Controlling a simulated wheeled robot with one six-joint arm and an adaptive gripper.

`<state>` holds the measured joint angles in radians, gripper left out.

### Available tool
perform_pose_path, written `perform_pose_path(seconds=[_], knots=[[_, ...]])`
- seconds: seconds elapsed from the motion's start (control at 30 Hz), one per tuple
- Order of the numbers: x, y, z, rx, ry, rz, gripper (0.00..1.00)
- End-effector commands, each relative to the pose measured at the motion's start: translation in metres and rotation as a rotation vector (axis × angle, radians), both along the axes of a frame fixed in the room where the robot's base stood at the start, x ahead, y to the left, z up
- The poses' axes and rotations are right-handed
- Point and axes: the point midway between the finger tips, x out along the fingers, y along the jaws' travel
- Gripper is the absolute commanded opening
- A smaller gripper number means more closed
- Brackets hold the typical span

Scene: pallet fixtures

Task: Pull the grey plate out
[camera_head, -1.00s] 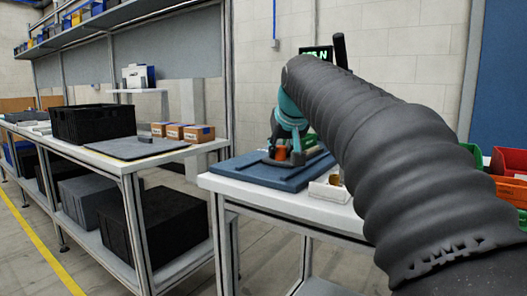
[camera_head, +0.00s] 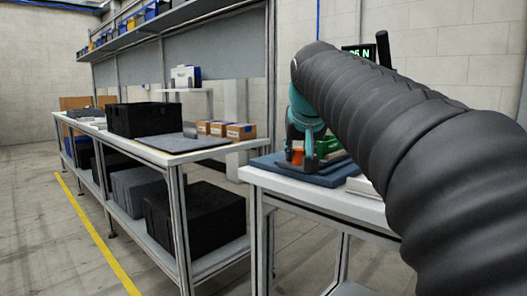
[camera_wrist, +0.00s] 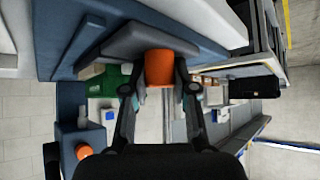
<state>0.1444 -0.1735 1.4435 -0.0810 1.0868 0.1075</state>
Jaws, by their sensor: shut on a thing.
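My gripper (camera_wrist: 160,82) is shut on an orange handle (camera_wrist: 159,66), with one finger on each side of it in the wrist view. The handle meets a grey plate (camera_wrist: 124,42), which lies against a blue fixture (camera_wrist: 76,22). In the head view my gripper (camera_head: 298,152) is at the blue fixture (camera_head: 266,162) on the white table, and a bit of the orange handle (camera_head: 298,156) shows. My arm and gripper hide much of the plate there, so I cannot tell how far it sits in the fixture.
A green object (camera_head: 328,146) stands just behind my gripper. A display (camera_head: 362,52) stands beyond my arm. To the left, a bench carries a black crate (camera_head: 144,119), a grey mat (camera_head: 182,141) and small cartons (camera_head: 240,131). The floor at left (camera_head: 40,220) is clear.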

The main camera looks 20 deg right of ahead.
Motion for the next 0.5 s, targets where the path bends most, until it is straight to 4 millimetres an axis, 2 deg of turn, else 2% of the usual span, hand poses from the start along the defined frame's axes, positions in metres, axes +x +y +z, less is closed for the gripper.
perform_pose_path(seconds=[0.03,0.1,0.13,0.5], knots=[[-0.0014,0.0033,-0.0009,0.005,0.005,0.005,0.32],[-0.0013,0.0034,-0.0009,0.005,0.005,0.005,0.49],[-0.0013,0.0032,-0.0008,0.005,0.004,0.005,0.53],[-0.0037,0.0011,0.0025,0.002,0.003,0.0,0.53]])
